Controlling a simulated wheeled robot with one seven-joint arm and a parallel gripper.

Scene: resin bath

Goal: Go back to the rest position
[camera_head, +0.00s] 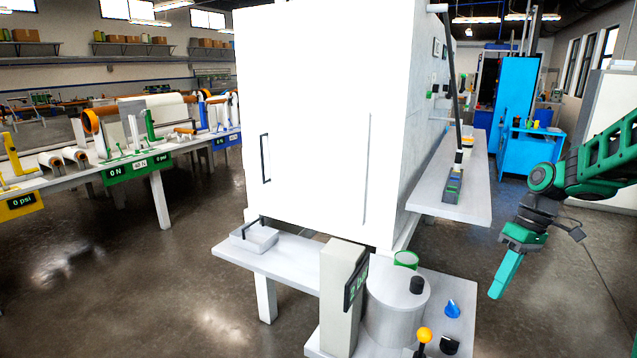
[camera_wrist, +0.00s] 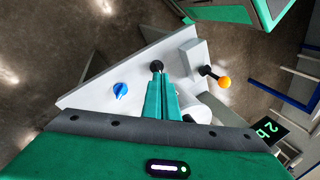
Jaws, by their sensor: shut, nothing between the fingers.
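My gripper (camera_head: 503,283) hangs on my arm at the right of the head view, apart from the bench and pointing down over open floor. In the wrist view my gripper (camera_wrist: 162,82) shows its two teal fingers closed together, with nothing held. Behind the fingers in that view is the resin bath bench (camera_wrist: 100,88), with a blue knob (camera_wrist: 120,90), a black knob (camera_wrist: 157,66) and an orange-topped lever (camera_wrist: 223,82).
A large white cabinet (camera_head: 310,120) fills the middle. The bath bench (camera_head: 455,285) below it carries a grey cylindrical tank (camera_head: 395,310) and a post with a display (camera_head: 354,285). A grey side shelf (camera_head: 470,195) juts out near my arm. A blue cabinet (camera_head: 515,90) stands behind. Floor right of the bench is clear.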

